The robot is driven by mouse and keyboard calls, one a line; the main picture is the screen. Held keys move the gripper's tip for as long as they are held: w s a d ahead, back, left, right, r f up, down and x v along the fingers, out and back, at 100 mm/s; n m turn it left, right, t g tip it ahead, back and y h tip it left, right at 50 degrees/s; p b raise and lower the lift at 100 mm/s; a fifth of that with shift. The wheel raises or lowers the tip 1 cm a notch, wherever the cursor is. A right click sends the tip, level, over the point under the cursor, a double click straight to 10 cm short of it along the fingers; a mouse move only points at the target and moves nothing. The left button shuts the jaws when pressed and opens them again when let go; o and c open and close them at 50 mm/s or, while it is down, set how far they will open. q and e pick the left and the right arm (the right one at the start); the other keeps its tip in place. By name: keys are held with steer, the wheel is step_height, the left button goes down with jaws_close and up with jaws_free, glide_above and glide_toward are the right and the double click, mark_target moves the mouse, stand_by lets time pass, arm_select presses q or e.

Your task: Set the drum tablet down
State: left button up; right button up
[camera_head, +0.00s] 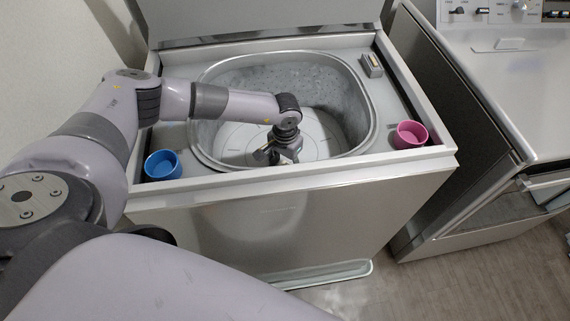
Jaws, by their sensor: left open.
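The top-load washer (300,186) stands open in front of me, with its lid raised at the back. Its metal drum (330,88) is open, with a pale round bottom (318,140). My left gripper (277,155) reaches down into the drum opening near the front and points at the bottom. It is open. I cannot make out the drum tablet; the gripper and wrist cover part of the drum floor. My right gripper is not in view.
A blue cup (163,165) stands on the washer's front left corner and a pink cup (409,134) on the right. Another appliance (510,70) stands to the right. The drum's right side is clear.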

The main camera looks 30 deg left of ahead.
arm_select(q)
steer(key=shift+r, duration=0.5)
step_height(320, 180, up, 11)
steer(key=shift+r, duration=0.2)
stand_by(0.5)
